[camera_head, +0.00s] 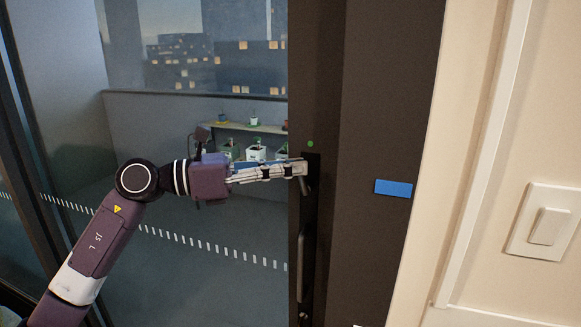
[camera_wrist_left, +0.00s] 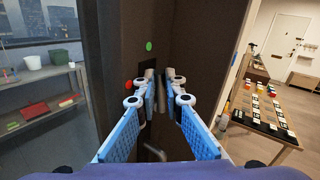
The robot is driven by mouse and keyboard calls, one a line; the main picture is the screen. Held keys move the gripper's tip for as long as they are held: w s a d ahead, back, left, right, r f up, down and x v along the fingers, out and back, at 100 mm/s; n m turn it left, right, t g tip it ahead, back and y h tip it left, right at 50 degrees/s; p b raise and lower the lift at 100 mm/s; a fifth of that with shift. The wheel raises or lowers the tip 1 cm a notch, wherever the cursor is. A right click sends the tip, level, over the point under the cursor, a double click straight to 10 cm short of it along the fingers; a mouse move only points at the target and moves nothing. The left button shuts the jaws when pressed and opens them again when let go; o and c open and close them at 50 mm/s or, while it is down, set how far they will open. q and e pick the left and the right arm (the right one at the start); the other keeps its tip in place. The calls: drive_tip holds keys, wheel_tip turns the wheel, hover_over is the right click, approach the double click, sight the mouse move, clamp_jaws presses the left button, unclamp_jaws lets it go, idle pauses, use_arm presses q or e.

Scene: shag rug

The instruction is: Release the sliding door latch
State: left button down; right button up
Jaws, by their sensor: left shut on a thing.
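The glass sliding door (camera_head: 240,215) has a dark frame with the latch (camera_head: 309,183) set in its edge, a small dark lever on a black plate. A green dot (camera_head: 310,144) is above the latch; it also shows in the left wrist view (camera_wrist_left: 149,46). A red dot (camera_wrist_left: 128,85) shows left of the fingers there. My left gripper (camera_head: 302,168) reaches in from the left and its fingertips are at the latch, closed on it. In the left wrist view the fingers (camera_wrist_left: 164,78) hide most of the latch. My right gripper is not in view.
A long vertical handle (camera_head: 300,262) is below the latch. A blue rectangle (camera_head: 393,188) is on the dark frame, and a light switch (camera_head: 548,226) on the right wall. Potted plants (camera_head: 256,152) stand on a shelf behind the glass. A wooden table (camera_wrist_left: 270,118) is at right.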

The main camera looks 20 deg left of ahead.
use_arm(q)
drive_tip(key=y+p, duration=0.1)
drive_tip(key=p, duration=0.1)
drive_tip(key=d+m+g+y+p, duration=0.1)
drive_tip(key=p, duration=0.1)
drive_tip(key=shift+d+r+m, duration=0.15)
drive_tip(key=shift+r+m, duration=0.1)
drive_tip(key=shift+m, duration=0.05)
drive_tip(key=c, duration=2.3)
unclamp_jaws()
drive_tip(key=v, duration=1.2)
drive_tip(key=shift+r, duration=0.2)
